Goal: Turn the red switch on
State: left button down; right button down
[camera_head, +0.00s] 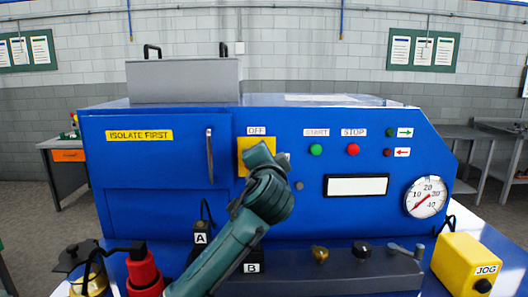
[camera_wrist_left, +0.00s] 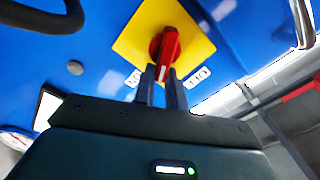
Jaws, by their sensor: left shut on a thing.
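The red switch (camera_wrist_left: 165,47) is a rotary knob on a yellow plate (camera_wrist_left: 130,42) in the left wrist view. A white mark shows at its near end, between two small white labels. My left gripper (camera_wrist_left: 162,76) is shut on the knob, with one dark finger on each side of its near end. In the head view the yellow plate (camera_head: 243,150) sits below the OFF label (camera_head: 256,130) on the blue machine. My left gripper (camera_head: 268,158) covers most of the plate there, and the knob is hidden. My right gripper is in neither view.
The blue machine (camera_head: 150,215) has a green button (camera_head: 316,150), a red button (camera_head: 353,150) and a gauge (camera_head: 426,197) right of the switch. A door handle (camera_head: 210,157) stands out to the left. A yellow JOG box (camera_head: 463,262) is at lower right.

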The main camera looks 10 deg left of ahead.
pick_arm(q)
jog(key=shift+d+f+m, duration=0.1)
jog(key=shift+f+m, duration=0.2)
jog(key=shift+m, duration=1.15)
jog(key=shift+d+f+m, duration=0.1)
jog(key=shift+f+m, duration=0.15)
jog(key=shift+m, duration=1.2)
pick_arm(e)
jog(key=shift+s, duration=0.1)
pick_arm(q)
jog(key=c, duration=1.4)
grip_release()
jog(key=shift+c, duration=0.2)
jog(key=s+d+b, duration=0.2)
jog(key=s+b, duration=0.1)
jog(key=s, duration=1)
jog(key=shift+d, duration=0.25)
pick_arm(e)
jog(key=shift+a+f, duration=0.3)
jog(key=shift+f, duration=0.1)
